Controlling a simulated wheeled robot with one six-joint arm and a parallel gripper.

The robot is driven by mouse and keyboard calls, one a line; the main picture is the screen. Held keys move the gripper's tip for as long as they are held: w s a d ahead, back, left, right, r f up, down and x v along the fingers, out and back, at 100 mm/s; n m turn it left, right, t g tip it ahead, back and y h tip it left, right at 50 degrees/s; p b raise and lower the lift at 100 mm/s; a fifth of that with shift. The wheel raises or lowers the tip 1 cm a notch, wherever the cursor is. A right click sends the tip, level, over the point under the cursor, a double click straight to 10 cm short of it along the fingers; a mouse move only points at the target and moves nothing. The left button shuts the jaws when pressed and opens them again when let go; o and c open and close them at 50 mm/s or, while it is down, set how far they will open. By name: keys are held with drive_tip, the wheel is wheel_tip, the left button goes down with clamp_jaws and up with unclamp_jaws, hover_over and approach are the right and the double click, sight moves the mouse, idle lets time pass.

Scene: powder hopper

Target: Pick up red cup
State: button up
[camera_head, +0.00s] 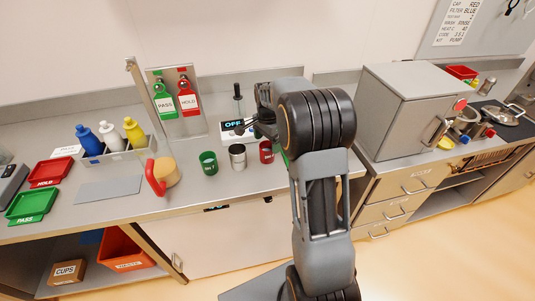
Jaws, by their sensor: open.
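The red cup (266,152) stands on the grey counter in the head view, to the right of a metal cup. Its right side is partly hidden by my arm. My gripper (242,128) is above and a little behind the cups, near the device with the OFF display. It is open, with nothing seen between its fingers. The gap between the gripper and the red cup is hard to judge, but they look apart.
A metal cup (237,157) and a green cup (208,163) stand in a row left of the red cup. A red-handled tan object (163,174) is farther left. A grey cabinet (402,110) stands at right. A grey mat (108,189) lies bare at left.

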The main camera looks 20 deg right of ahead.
drive_tip(key=shift+a+f+p, duration=0.1)
drive_tip(key=shift+f+p, duration=0.4)
drive_tip(key=shift+f, duration=2.15)
drive_tip(key=c, duration=1)
